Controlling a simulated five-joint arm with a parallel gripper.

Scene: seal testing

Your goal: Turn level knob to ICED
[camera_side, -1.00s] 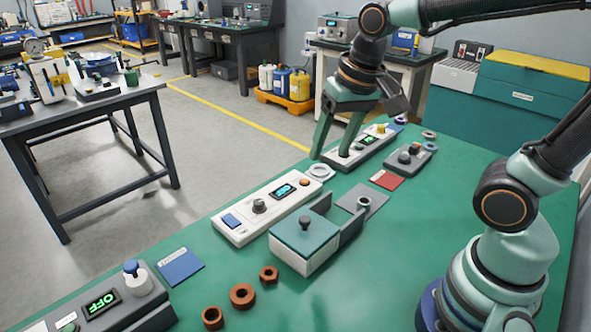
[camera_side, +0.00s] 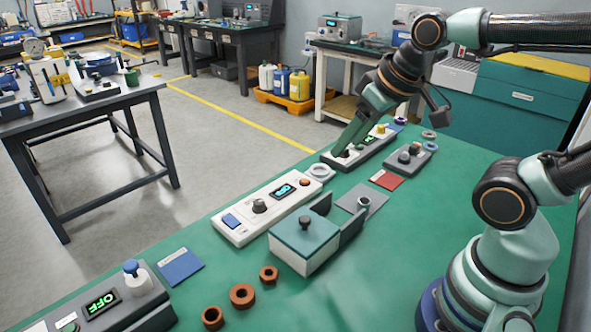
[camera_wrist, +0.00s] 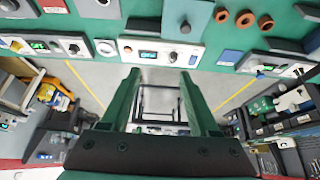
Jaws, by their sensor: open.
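My gripper (camera_side: 350,143) is at the far end of the green table, its fingers slanting down to the left over the far white control panel (camera_side: 331,162). The fingertips overlap that panel's dark knob (camera_side: 343,154) in the side view; contact cannot be told. In the wrist view my gripper (camera_wrist: 160,72) is open, its two green fingers wide apart with nothing between them. A middle white panel (camera_side: 232,233) has a dark knob (camera_side: 259,206) and a lit display (camera_side: 283,191). No ICED marking is readable, so I cannot tell which knob is the level knob.
A teal-lidded box (camera_side: 305,238) stands before the middle panel. Several brown rings and nuts (camera_side: 242,295) lie at the front. A dark panel reading OFF (camera_side: 102,303) is at front left. A small grey unit (camera_side: 408,160) sits right of the far panel.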

